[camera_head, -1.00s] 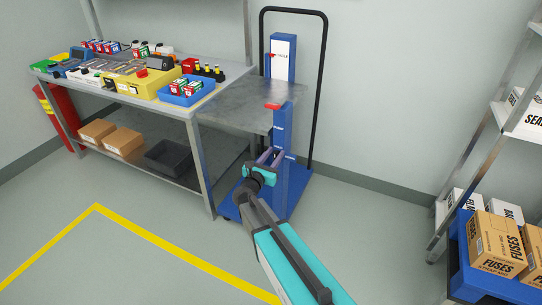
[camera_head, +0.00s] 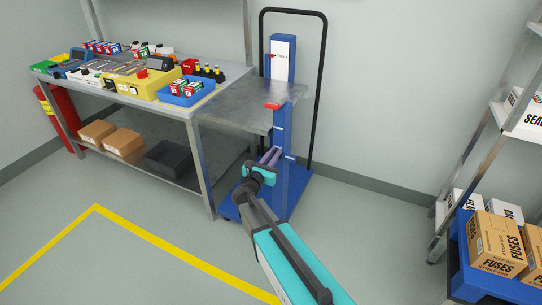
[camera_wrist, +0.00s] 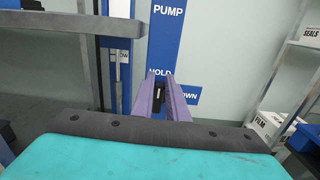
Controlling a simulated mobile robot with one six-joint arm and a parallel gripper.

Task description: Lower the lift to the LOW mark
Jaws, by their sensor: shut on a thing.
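The blue lift (camera_head: 283,60) stands beside the bench, with a bare grey steel platform (camera_head: 238,108) about level with the bench top. A red arrow shows near the top of its mast; the text there is too small to read. A blue post (camera_wrist: 164,50) on the lift bears the labels PUMP, HOLD and DOWN. A partly hidden label ending in "OW" (camera_wrist: 121,56) shows on the mast behind. My gripper (camera_head: 271,155) is at the post, its purple jaws (camera_wrist: 160,90) shut on a small dark lever (camera_wrist: 158,91) by HOLD. The lever is mostly hidden.
The workbench (camera_head: 200,110) at left carries a blue bin (camera_head: 186,98) and tools. A red knob (camera_head: 272,106) tops the blue post. A shelf (camera_head: 520,133) and fuse boxes (camera_head: 497,245) stand at right. The floor between is clear.

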